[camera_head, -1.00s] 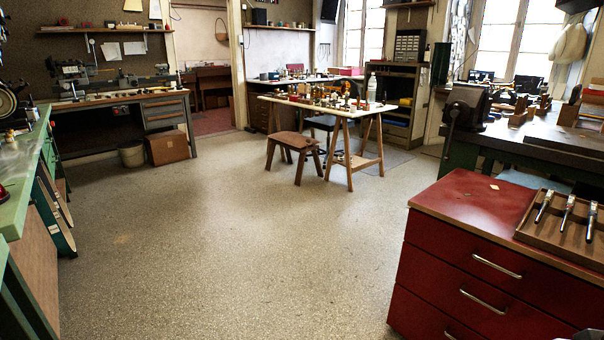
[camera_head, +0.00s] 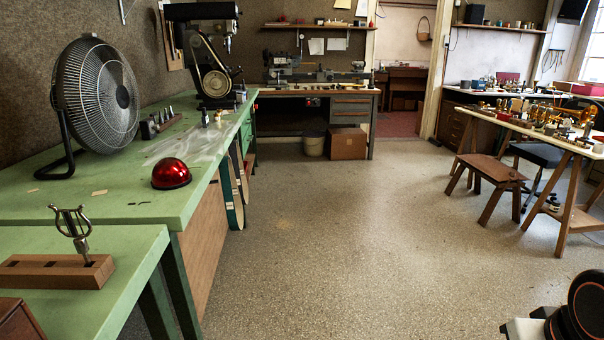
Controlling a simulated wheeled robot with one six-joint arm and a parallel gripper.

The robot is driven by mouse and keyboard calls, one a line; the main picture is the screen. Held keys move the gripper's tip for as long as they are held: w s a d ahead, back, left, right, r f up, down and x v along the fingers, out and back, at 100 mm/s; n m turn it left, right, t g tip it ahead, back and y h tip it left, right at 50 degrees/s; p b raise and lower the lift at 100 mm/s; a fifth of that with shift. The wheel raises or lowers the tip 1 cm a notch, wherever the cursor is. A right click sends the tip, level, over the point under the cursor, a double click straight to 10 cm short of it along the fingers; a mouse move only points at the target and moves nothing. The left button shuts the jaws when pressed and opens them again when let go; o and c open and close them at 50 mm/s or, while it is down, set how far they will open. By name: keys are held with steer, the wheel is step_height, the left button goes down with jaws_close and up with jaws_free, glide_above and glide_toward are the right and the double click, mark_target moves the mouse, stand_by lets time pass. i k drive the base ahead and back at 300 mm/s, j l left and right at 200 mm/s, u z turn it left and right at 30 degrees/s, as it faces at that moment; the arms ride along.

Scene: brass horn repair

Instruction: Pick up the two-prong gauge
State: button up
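A metal piece with two curved prongs on a stem (camera_head: 75,231) stands slightly tilted in a slot of a brown wooden block (camera_head: 35,272). It looks like the two-prong gauge, though I cannot be sure. The block sits on the near green bench (camera_head: 118,245) at the lower left. My gripper is out of view. Only a black and white part of my arm shows at the lower right corner.
A red dome (camera_head: 171,173), a black fan (camera_head: 97,96) and a small rack of pieces (camera_head: 160,122) stand on the longer green bench (camera_head: 125,207). A wooden stool (camera_head: 490,177) and a cluttered trestle table (camera_head: 510,122) are at right. The middle floor is clear.

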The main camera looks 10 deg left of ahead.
mark_target(205, 120)
steer(key=i+u, duration=0.35)
steer(key=i+l+u, duration=0.15)
steer(key=i+u, duration=0.15)
steer(key=i, duration=0.2)
steer(key=i+l+u, duration=0.2)
steer(key=i+u, duration=0.15)
steer(key=i+l+u, duration=0.5)
steer(key=i+l, duration=0.25)
